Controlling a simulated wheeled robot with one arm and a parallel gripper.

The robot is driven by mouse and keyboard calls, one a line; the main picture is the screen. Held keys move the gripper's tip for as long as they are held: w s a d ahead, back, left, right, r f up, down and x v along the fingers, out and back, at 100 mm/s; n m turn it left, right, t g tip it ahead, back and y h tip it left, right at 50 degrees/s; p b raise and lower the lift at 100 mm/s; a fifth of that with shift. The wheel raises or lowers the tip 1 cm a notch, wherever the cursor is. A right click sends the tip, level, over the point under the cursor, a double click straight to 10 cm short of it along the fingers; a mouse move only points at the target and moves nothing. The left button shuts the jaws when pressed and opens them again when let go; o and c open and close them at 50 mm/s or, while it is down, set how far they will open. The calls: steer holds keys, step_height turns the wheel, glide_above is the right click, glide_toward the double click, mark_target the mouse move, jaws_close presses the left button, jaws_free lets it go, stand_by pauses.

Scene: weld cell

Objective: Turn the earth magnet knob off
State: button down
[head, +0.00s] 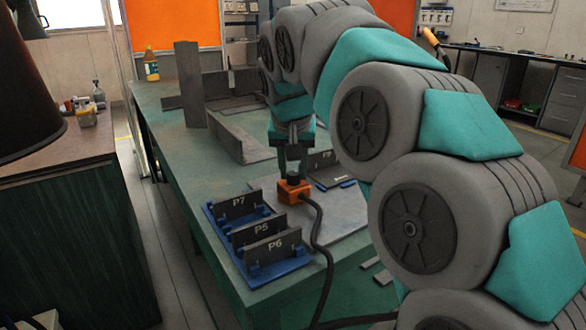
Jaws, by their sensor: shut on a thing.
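The earth magnet is an orange block (294,192) on the grey plate of the green table, with a black cable leaving its right side. Its dark knob (293,179) stands on top. My gripper (293,168) points straight down over the magnet and is shut on the knob. The fingers partly hide the knob, and its turn position cannot be read from here.
A blue rack (290,268) with plates marked P7, P5 and P6 stands left of and in front of the magnet. A P8 plate (322,160) is behind it. Steel angles (240,138) lie further back. The black cable (318,235) runs to the front.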

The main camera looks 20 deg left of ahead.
steer(key=n, duration=0.2)
steer(key=n+y, duration=0.1)
steer(key=n, duration=0.1)
steer(key=shift+d+g+y, duration=0.15)
steer(key=shift+g+y, duration=0.15)
steer(key=shift+g, duration=0.1)
steer(key=n+g+y, duration=0.1)
steer(key=n, duration=0.3)
steer(key=shift+w, duration=0.15)
steer(key=n+g, duration=0.1)
steer(key=n, duration=0.3)
steer(key=shift+w+d+y, duration=0.1)
steer(key=shift+w+y, duration=0.05)
steer(key=shift+y, duration=0.15)
steer(key=shift+n+g, duration=1)
steer(key=shift+n, duration=1)
steer(key=c, duration=0.5)
jaws_free()
steer(key=shift+c, duration=0.2)
steer(key=shift+r, duration=0.1)
